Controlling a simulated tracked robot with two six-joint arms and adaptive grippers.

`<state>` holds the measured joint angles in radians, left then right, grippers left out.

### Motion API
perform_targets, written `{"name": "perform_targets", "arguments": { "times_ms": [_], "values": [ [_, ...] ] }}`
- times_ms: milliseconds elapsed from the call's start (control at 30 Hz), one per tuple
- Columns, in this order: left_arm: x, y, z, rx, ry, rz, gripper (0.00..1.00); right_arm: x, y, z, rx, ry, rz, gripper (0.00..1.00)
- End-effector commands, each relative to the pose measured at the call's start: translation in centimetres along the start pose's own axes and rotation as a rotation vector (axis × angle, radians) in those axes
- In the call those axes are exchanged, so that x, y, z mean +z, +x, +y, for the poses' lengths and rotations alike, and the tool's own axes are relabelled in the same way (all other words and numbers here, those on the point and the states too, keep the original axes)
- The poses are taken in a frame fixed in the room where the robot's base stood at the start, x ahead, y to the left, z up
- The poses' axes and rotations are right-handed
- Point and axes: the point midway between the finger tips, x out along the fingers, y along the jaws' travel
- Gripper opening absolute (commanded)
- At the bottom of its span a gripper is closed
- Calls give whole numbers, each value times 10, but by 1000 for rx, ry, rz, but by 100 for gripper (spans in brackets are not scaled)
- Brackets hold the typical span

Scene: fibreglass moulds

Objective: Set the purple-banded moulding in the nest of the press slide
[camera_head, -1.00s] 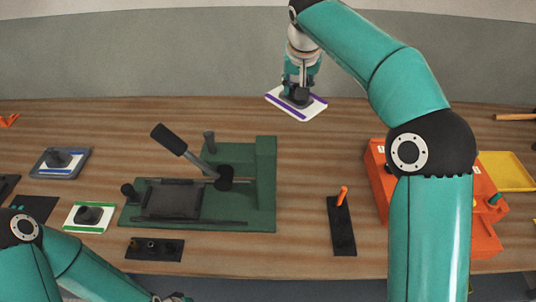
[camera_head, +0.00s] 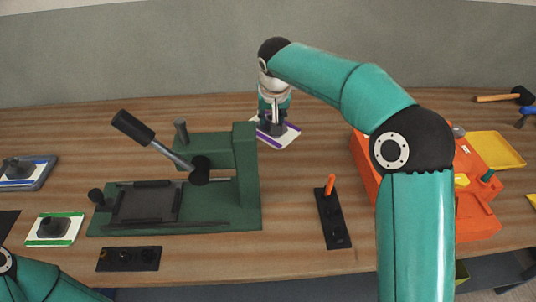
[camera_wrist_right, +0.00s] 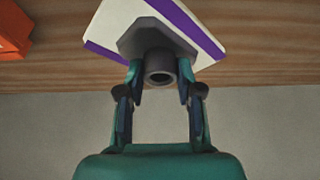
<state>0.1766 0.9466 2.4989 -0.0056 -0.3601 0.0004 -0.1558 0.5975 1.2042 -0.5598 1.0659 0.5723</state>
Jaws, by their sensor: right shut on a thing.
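The purple-banded moulding (camera_head: 284,136) is a white plate with purple stripes and a dark boss on top. My right gripper (camera_head: 270,118) is shut on that boss, behind the press and to its right. In the right wrist view the moulding (camera_wrist_right: 210,38) hangs from its grey boss between the fingers (camera_wrist_right: 160,78). I cannot tell whether it touches the table. The green press (camera_head: 245,180) has a slide with a dark, empty-looking nest (camera_head: 146,204) at its left, and its lever (camera_head: 150,140) leans up to the left. My left gripper is out of view; only my left arm shows.
A green-banded moulding (camera_head: 54,229) and a blue-banded one in a tray (camera_head: 28,172) lie left of the press. A black plate with an orange peg (camera_head: 333,218), an orange fixture (camera_head: 470,205) and a yellow tray (camera_head: 500,149) stand right. Bare table lies between press and black plate.

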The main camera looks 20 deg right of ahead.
Motion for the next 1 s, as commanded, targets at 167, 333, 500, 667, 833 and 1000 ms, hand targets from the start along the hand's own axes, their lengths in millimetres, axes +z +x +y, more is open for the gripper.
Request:
{"name": "perform_targets", "arguments": {
  "times_ms": [167, 333, 500, 667, 833, 1000],
  "values": [
    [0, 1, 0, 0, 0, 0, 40, 19, 44, 1, 1, -1, -3, 0],
    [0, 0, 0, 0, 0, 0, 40, 30, 71, 1, 0, 0, 0, 0],
    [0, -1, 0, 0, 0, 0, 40, 33, 81, 1, 0, 1, 2, 0],
    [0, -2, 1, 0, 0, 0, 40, 42, 100, 1, 0, 0, -2, 0],
    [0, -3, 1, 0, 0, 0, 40, 49, 117, 1, 0, 1, 0, 0],
    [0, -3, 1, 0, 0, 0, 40, 49, 119, 1, -1, 1, 3, 0]
  ]
}}
